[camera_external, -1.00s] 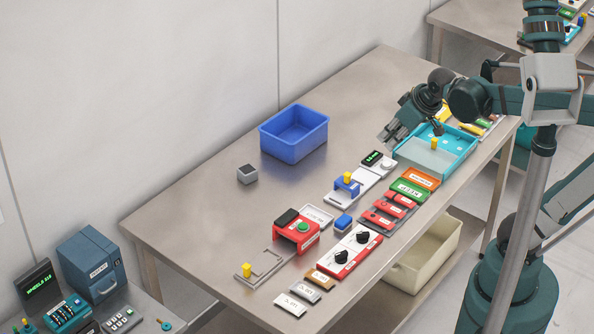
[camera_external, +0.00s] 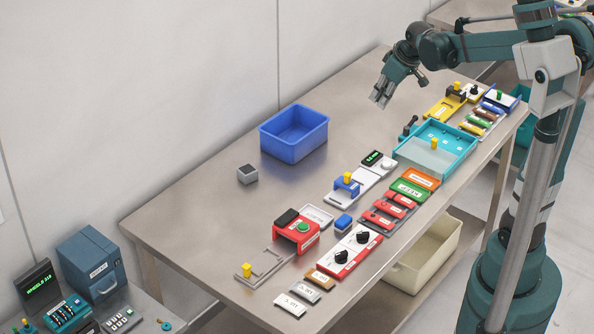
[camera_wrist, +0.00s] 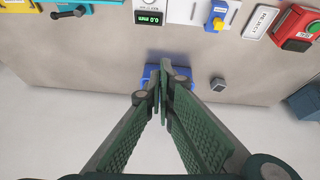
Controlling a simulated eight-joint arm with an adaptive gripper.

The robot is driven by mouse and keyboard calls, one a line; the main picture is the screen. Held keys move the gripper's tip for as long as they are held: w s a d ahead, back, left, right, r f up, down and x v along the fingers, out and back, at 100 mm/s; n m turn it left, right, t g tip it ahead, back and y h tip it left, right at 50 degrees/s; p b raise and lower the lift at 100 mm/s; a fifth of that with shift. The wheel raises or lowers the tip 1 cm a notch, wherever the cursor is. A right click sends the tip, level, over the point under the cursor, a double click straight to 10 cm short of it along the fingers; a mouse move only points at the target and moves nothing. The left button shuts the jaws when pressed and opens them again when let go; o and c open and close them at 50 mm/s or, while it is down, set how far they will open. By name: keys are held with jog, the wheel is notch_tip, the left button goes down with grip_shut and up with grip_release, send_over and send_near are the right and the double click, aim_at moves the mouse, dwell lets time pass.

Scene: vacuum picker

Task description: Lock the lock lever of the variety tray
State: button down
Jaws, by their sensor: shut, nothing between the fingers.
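A teal tray (camera_external: 437,147) with small yellow pieces in it, which looks like the variety tray, lies at the right part of the table. A dark lever (camera_external: 408,127) sticks out at its left corner; its label cannot be read. In the wrist view the dark lever (camera_wrist: 68,13) shows at the top left beside the teal edge (camera_wrist: 100,2). My gripper (camera_external: 379,103) is shut and empty, raised above the table to the upper left of the lever and apart from it. In the wrist view its fingertips (camera_wrist: 162,76) meet in front of a blue bin.
The blue bin (camera_external: 294,139) and a small grey block (camera_external: 247,174) stand on the back of the table. Several modules line the front edge, including a white one with a display (camera_external: 372,158) and a yellow one (camera_external: 445,107). The table's middle is bare.

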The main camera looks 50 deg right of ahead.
jog(key=w+d+f+p, duration=0.1)
jog(key=d+f, duration=0.3)
jog(key=d, duration=0.6)
jog(key=w+d+f+p, duration=0.2)
jog(key=w+d+f, duration=0.2)
jog(key=d, duration=0.7)
jog(key=w+d+f+n+g+y+p, duration=0.1)
jog(key=d+f, duration=0.4)
jog(key=d, duration=0.5)
jog(key=shift+w+d+p, duration=0.25)
jog(key=shift+w+p, duration=0.15)
jog(key=shift+w, duration=0.45)
jog(key=shift+f, duration=0.15)
